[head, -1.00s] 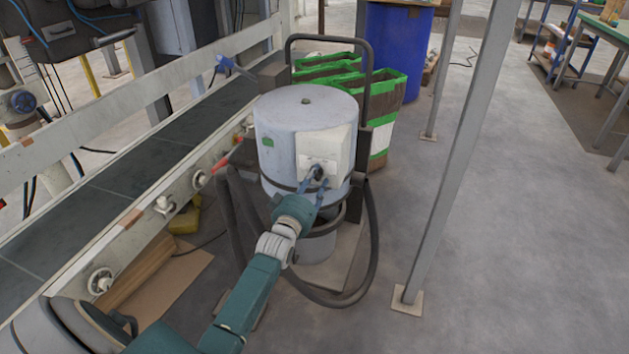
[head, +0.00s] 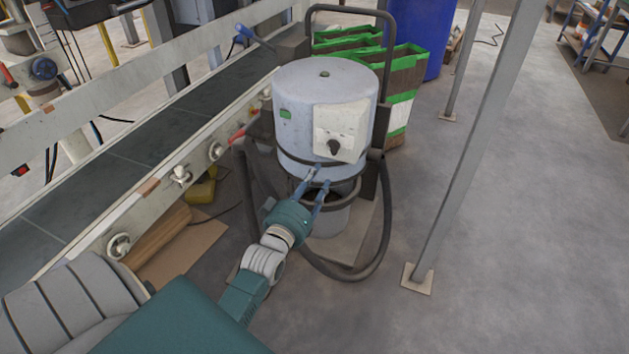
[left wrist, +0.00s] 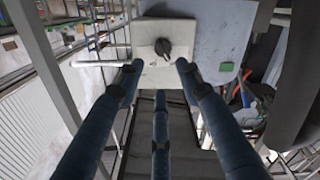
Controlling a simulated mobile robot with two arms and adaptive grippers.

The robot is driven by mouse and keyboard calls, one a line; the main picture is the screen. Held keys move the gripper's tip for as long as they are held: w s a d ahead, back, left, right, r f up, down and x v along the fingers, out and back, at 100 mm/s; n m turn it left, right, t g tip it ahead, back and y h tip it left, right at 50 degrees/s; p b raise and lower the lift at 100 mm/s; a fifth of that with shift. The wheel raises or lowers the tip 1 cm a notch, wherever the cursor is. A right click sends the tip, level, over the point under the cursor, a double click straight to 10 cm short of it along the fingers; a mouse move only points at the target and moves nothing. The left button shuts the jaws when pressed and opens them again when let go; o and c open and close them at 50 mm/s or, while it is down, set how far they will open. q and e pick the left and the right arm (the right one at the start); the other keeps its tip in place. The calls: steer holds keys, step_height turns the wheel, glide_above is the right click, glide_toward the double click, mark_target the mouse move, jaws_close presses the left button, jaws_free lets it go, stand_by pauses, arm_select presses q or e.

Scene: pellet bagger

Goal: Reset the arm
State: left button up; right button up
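My left arm reaches in from the bottom left of the head view. Its left gripper (head: 319,180) has its blue fingers spread, with nothing between them, in front of the lower part of a grey cylindrical machine (head: 300,110). The machine has a pale switch box (head: 352,122) with a black rotary knob (head: 334,147), just above the fingertips. In the left wrist view the open fingers frame the switch box (left wrist: 178,36) and its knob (left wrist: 163,47), with a visible gap to them. I cannot tell whether a fingertip touches the drum. My right gripper is not in view.
A conveyor (head: 110,165) runs along the left. Green-edged bags (head: 401,95) and a blue barrel (head: 437,45) stand behind.

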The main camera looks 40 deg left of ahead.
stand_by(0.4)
